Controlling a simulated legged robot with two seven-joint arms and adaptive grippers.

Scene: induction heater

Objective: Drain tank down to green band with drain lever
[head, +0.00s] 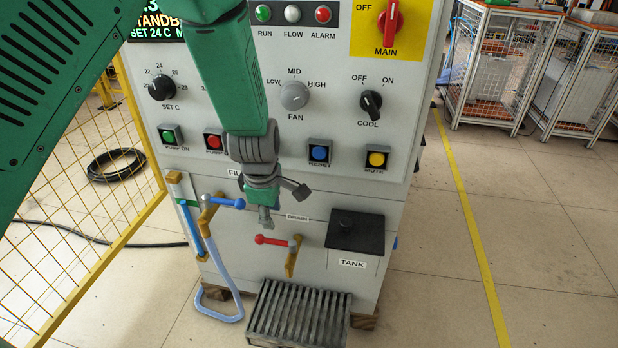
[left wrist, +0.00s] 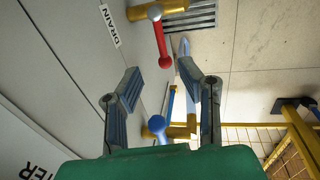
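The red drain lever (head: 272,240) sits on a brass valve (head: 293,256) low on the machine's front, under the DRAIN label, its handle pointing left. In the left wrist view the red lever (left wrist: 163,45) lies beyond the fingertips. My left gripper (head: 268,207) is above the lever, apart from it; in the left wrist view its fingers (left wrist: 171,82) are open and empty. A sight tube (head: 194,232) at the left shows blue liquid, with a green mark (head: 187,202) near its top; the exact level is too small to read. The black-lidded tank (head: 354,232) is right of the lever.
A blue lever (head: 226,202) on a brass valve is left of the gripper and near it in the wrist view (left wrist: 158,126). A pale hose (head: 222,270) hangs below it. A floor grate (head: 298,312) lies under the drain.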

